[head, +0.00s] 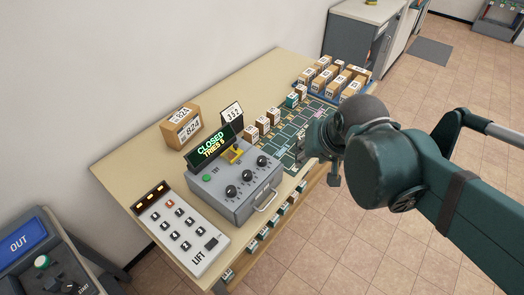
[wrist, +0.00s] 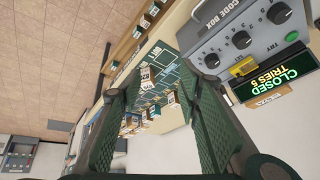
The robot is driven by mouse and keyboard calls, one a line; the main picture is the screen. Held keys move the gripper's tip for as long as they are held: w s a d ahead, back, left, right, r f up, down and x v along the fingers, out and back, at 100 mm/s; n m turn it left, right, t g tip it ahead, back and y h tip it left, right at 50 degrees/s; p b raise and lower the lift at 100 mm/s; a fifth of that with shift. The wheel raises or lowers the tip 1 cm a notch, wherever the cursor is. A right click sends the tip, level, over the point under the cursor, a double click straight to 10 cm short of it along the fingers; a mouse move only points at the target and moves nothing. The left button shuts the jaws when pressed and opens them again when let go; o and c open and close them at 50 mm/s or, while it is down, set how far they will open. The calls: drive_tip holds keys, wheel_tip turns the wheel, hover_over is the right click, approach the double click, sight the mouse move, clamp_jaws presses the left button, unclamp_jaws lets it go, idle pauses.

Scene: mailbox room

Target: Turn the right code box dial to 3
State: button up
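The grey code box (head: 238,205) stands on the table with three black dials on its sloped face. The right dial (head: 262,161) is the one closest to my gripper; in the wrist view it is the lowest of the three dials (wrist: 212,61). Its setting is too small to read. The display (head: 212,144) reads CLOSED, TRIES 5. My gripper (wrist: 158,88) is open and empty, to the right of the box and apart from the dial. In the head view my gripper (head: 325,150) is partly hidden by my arm.
A green TRY button (head: 207,178) and a yellow part (head: 234,156) are on the box. A handle (head: 266,200) sticks out in front. A card reading 352 (head: 233,114) stands behind. A LIFT keypad (head: 180,228) is left; small cartons (head: 263,124) stand on the green mat (head: 288,128).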

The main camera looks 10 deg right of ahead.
drive_tip(key=w+a+r+m+g+p, duration=0.1)
drive_tip(key=w+a+r+m+p, duration=0.1)
drive_tip(key=w+a+p, duration=0.15)
drive_tip(key=m+g+p, duration=0.5)
drive_tip(key=p, duration=0.7)
hover_over(262, 158)
drive_tip(key=shift+s+f, duration=0.1)
drive_tip(key=shift+f, duration=1.6)
drive_tip(key=shift+f, duration=0.15)
drive_tip(key=shift+f, duration=3.75)
drive_tip(key=c, duration=0.9)
